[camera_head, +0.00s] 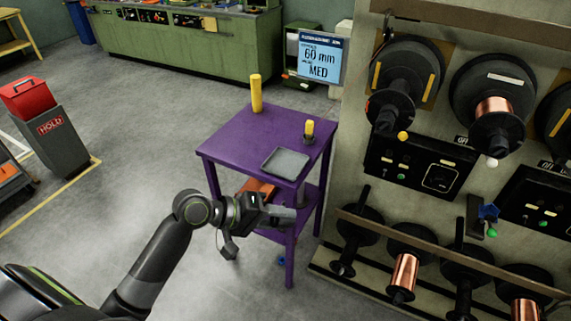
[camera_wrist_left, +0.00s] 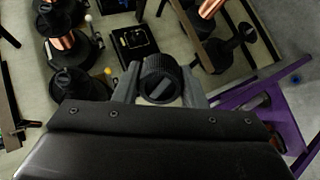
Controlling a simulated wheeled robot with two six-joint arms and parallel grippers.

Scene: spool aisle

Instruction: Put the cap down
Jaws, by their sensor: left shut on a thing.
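The cap (camera_wrist_left: 160,72) is a black, round, ridged piece with a slotted face, held between the two grey fingers of my left gripper (camera_wrist_left: 160,88) in the left wrist view. In the head view my left gripper (camera_head: 283,214) is in front of the purple table (camera_head: 232,147), near its front edge and apart from the tray on top. The cap cannot be made out there. A shallow grey tray (camera_head: 285,162) lies on the table top. My right gripper is not in view.
The spool rack (camera_head: 350,150) rises close on the right. A screen (camera_head: 320,58) reads 60 mm MED. A grey bin (camera_head: 56,138) stands left, with open floor between.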

